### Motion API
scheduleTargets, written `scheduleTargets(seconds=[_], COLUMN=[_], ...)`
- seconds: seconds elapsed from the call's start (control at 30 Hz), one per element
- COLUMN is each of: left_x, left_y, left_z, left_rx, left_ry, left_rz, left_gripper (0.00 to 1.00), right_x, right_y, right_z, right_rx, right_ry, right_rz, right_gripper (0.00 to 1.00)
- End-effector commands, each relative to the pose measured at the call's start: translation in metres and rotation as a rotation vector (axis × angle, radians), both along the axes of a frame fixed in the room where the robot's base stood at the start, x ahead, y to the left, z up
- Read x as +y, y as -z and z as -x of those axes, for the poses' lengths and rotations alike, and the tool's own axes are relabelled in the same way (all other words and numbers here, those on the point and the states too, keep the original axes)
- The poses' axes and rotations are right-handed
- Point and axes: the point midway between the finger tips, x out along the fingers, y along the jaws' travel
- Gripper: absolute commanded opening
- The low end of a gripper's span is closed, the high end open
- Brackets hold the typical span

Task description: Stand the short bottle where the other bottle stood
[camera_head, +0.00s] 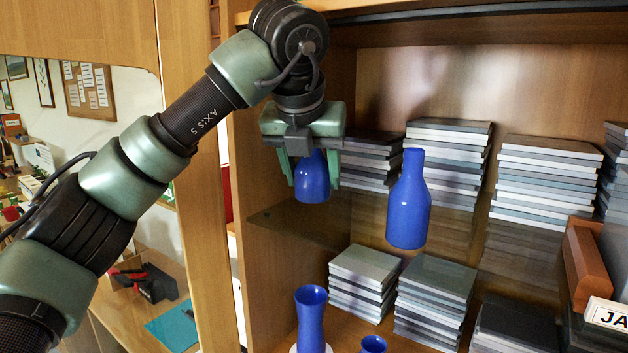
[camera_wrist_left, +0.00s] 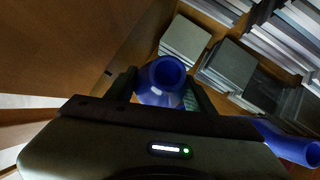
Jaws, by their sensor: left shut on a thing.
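My left gripper (camera_head: 311,184) is shut on a blue bottle (camera_head: 313,170), with a finger on either side of it. This bottle looks like the shorter one; its upper part is hidden by the gripper in the head view. Its round open mouth shows between the fingers in the left wrist view (camera_wrist_left: 166,74). I cannot tell whether its base touches the glass shelf (camera_head: 290,222). A taller blue bottle (camera_head: 409,205) is upright to its right, apart from the gripper. That bottle also shows at the right in the left wrist view (camera_wrist_left: 290,142). My right gripper is not in view.
Below are a blue vase (camera_head: 311,318) on a white disc and another blue vessel (camera_head: 374,345), partly cut off. Stacks of grey slabs (camera_head: 545,185) fill the back of the shelf, with more (camera_head: 435,290) below. The cabinet's wooden side (camera_head: 245,270) is close on the left.

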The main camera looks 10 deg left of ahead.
Motion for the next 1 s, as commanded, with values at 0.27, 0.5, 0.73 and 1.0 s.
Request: scheduleTargets(seconds=[0.27, 0.5, 0.73, 1.0], left_x=[0.000, 0.000, 0.000, 0.000], left_y=[0.028, 0.035, 0.038, 0.038], left_z=[-0.010, -0.010, -0.010, -0.010], left_rx=[0.000, -0.002, -0.001, -0.001], left_ry=[0.001, 0.001, 0.001, 0.000], left_rz=[-0.002, 0.000, -0.001, 0.000], left_gripper=[0.04, 0.04, 0.64, 0.75], right_x=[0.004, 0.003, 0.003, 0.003], right_y=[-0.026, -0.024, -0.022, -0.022], right_z=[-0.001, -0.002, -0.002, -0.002], right_rx=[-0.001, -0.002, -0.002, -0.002], right_ry=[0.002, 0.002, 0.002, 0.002], right_rz=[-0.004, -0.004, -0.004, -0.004], right_gripper=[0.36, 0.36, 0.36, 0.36])
